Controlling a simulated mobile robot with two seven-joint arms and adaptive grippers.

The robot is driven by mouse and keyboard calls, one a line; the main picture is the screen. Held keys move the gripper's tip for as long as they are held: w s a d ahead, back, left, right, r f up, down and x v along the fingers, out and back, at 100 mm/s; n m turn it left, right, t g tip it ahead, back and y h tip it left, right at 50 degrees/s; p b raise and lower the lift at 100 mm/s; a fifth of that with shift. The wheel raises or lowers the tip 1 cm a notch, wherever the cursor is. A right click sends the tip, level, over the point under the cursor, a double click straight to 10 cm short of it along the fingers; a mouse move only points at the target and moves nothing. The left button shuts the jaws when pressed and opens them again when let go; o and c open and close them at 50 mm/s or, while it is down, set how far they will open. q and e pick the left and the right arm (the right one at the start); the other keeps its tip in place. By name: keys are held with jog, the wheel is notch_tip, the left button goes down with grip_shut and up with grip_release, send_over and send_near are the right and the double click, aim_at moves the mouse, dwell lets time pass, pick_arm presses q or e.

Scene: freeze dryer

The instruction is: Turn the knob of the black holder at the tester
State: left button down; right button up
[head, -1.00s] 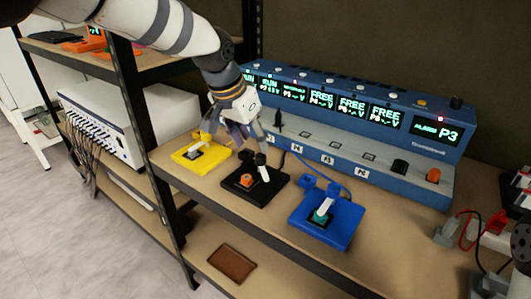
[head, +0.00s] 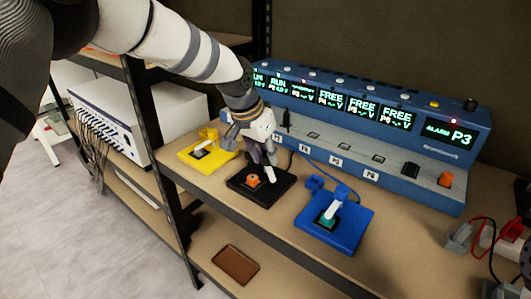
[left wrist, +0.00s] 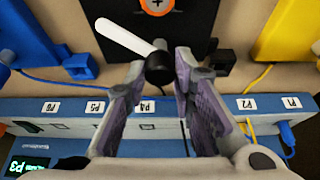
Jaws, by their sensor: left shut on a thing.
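The black holder (head: 243,183) sits on the shelf between the yellow and blue holders, with an orange-topped round part (head: 253,180) and a white lever (head: 270,174). My left gripper (head: 265,156) is over the back of this holder. In the left wrist view its fingers are closed about the black knob (left wrist: 160,68) at the lever's end. The white lever (left wrist: 122,37) runs up and left from the knob over the black holder (left wrist: 198,22). In the head view the gripper hides the knob. The blue tester (head: 400,165) stands behind; its right display (head: 450,132) reads ALARM P3.
The yellow holder (head: 190,157) is left of the black one and the blue holder (head: 348,232) is right. Cables run behind them towards the tester. Red and black leads (head: 485,232) lie at the right. A brown tray (head: 235,264) lies on the lower shelf.

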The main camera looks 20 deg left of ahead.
pick_arm(q)
jog(key=shift+a+f+m+g+h, duration=0.1)
jog(key=shift+m+g+h, duration=0.1)
jog(key=shift+m, duration=0.35)
jog(key=shift+f+m+g+h, duration=0.1)
jog(key=shift+m+h, duration=0.1)
jog(key=shift+m, duration=0.35)
jog(key=m+b, duration=0.1)
jog(key=m, duration=0.1)
jog(key=shift+w+f+m+g+h, duration=0.1)
jog(key=shift+m+g+h, duration=0.2)
jog(key=shift+h, duration=0.1)
jog(key=m+g+b, duration=0.1)
jog(key=m+b, duration=0.1)
jog(key=m, duration=0.1)
jog(key=shift+a+m+h, duration=0.1)
jog(key=shift+m+h, duration=0.2)
jog(key=shift+h, duration=0.1)
jog(key=shift+w+m+g, duration=0.1)
jog(key=shift+m+g, duration=0.2)
jog(key=shift+m, duration=0.4)
pick_arm(e)
jog(key=shift+g, duration=0.7)
jog(key=shift+s+f, duration=1.8)
jog(key=shift+f, duration=0.2)
pick_arm(q)
jog(key=shift+r+b, duration=0.2)
jog(key=shift+b, duration=0.1)
